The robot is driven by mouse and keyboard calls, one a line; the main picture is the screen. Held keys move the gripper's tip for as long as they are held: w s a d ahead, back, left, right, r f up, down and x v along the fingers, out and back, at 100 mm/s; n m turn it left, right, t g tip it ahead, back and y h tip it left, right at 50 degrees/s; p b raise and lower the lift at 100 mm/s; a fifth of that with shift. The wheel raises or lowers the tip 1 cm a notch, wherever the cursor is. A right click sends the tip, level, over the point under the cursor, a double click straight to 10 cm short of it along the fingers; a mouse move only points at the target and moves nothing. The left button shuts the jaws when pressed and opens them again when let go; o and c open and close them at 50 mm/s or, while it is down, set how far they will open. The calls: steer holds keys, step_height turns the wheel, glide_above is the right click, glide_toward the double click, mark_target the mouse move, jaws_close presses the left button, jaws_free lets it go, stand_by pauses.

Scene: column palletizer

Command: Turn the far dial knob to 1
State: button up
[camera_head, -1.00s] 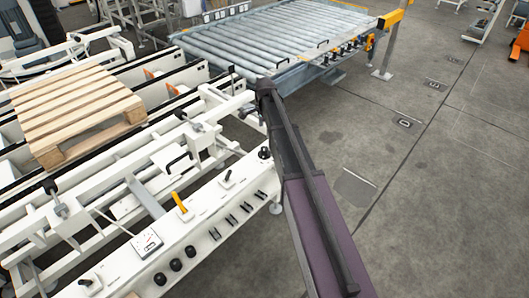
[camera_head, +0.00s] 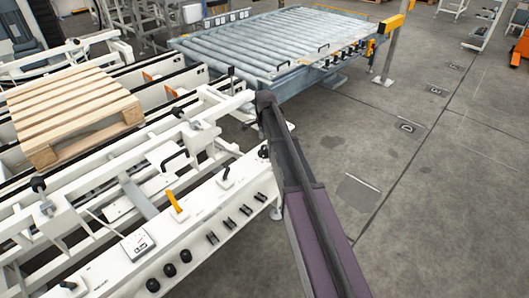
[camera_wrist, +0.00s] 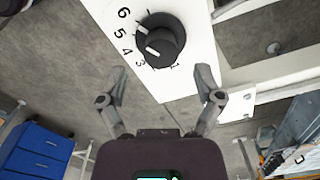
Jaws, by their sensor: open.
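The far dial knob (camera_wrist: 160,40) is black and round, on a white panel face (camera_wrist: 193,62) with black numerals beside it. I can read 6, 5, 4, 3 and 1; the 2 is hidden by the knob or unclear. A white mark on the knob appears to face the lower-left side, around 3 to 4. My gripper (camera_wrist: 162,78) is open, with one finger on each side below the knob, apart from it and empty. In the head view the knob (camera_head: 263,152) shows at the panel's far end, close beside my arm. My gripper is hidden there.
The white control panel (camera_head: 200,222) carries a yellow lever (camera_head: 177,205), a square gauge (camera_head: 138,244) and several black knobs and switches. A wooden pallet (camera_head: 70,110) lies on the conveyor to the left. A roller table (camera_head: 270,45) stands behind.

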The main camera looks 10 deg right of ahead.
mark_target(265, 147)
steer(key=shift+f+b, duration=1.55)
steer(key=shift+f, duration=0.35)
steer(key=c, duration=1.2)
